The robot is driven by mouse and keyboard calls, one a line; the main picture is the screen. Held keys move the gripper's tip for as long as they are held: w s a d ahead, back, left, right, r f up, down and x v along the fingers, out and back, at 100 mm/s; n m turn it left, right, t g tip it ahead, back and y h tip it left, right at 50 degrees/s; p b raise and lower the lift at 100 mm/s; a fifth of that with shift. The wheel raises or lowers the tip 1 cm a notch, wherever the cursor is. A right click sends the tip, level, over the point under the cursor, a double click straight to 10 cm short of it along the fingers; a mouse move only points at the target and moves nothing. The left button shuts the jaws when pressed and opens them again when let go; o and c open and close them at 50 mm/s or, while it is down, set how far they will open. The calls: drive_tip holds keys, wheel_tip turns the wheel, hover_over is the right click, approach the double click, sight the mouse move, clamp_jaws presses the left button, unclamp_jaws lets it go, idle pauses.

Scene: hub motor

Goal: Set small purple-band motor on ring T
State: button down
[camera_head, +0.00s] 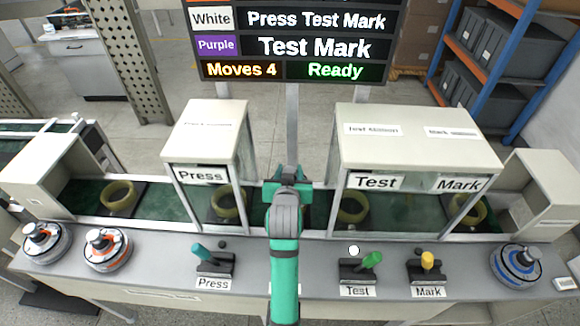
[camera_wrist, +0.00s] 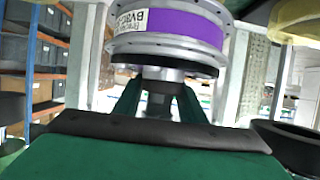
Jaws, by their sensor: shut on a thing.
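The purple-band motor (camera_wrist: 165,32) is in the wrist view, with a white label on its band and a dark underside. My gripper (camera_wrist: 160,100) is shut on its stem below the body. In the head view my arm hides the motor, and my gripper (camera_head: 288,185) is over the green conveyor between the Press and Test booths. A dull yellow ring (camera_head: 353,207) sits inside the Test booth (camera_head: 415,140), right of my gripper. No ring letter is readable. Part of a yellow ring (camera_wrist: 297,20) shows at the wrist view's upper right, apart from the motor.
Other rings sit at the far left (camera_head: 118,197), in the Press booth (camera_head: 228,206) and under Mark (camera_head: 468,209). Two orange-band motors (camera_head: 107,250) and a blue-band motor (camera_head: 517,264) stand on the front ledge. Press (camera_head: 208,262), Test (camera_head: 360,268) and Mark (camera_head: 427,265) levers stand there too.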

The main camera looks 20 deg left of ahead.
drive_tip(key=shift+w+f, duration=0.1)
drive_tip(key=shift+f, duration=1.2)
drive_tip(key=c, duration=1.1)
unclamp_jaws()
drive_tip(key=shift+f, duration=0.25)
drive_tip(key=shift+r, duration=0.1)
